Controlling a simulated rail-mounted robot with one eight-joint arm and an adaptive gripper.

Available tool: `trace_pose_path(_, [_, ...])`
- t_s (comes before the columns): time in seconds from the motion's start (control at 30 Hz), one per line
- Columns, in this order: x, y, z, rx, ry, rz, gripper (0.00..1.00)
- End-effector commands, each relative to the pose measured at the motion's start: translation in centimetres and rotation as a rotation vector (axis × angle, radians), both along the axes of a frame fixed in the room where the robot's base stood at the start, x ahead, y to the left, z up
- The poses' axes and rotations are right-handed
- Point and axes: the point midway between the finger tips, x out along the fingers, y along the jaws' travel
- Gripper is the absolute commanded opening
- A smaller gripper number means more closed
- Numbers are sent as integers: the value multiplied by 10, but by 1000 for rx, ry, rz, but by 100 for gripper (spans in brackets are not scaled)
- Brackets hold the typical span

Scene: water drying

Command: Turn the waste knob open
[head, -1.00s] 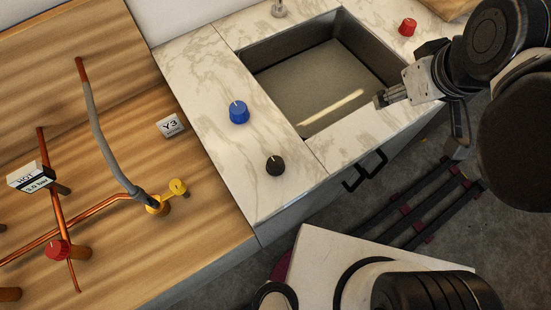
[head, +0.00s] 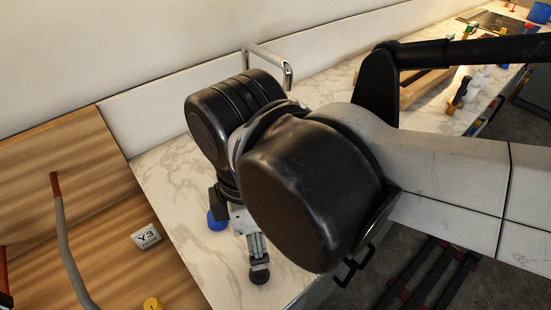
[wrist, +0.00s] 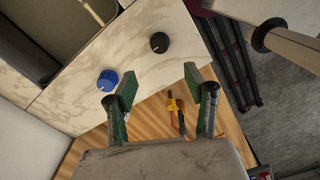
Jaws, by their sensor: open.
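A black knob (head: 259,276) stands on the white marble counter near its front edge; no label on it is readable. It also shows in the wrist view (wrist: 160,42), ahead of and between my fingertips, not gripped. My gripper (head: 257,254) is open and empty, and in the head view its fingers overlap the knob's upper edge. The green-padded fingers are spread in the wrist view (wrist: 158,82). A blue knob (head: 216,222) sits behind and left of the black one, partly covered by my arm. The red knob is hidden in the head view.
The sink is mostly hidden behind my arm, with its faucet (head: 287,70) rising behind. A wooden board with a Y3 tag (head: 146,237), a grey hose (head: 68,245) and a yellow valve (head: 153,304) lies left. Dark cabinet handles (head: 356,266) stick out in front.

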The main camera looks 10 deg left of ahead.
Motion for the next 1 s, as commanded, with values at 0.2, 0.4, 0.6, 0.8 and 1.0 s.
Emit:
trace_pose_path(0.2, [0, 0, -26, 0, 0, -2, 48])
trace_pose_path(0.4, [1, 0, -60, 1, -1, -3, 48])
trace_pose_path(0.6, [1, 0, -93, 1, -1, -4, 48])
trace_pose_path(0.8, [1, 0, -120, 1, -1, -4, 48])
trace_pose_path(1.0, [1, 0, -133, 1, -1, -4, 48])
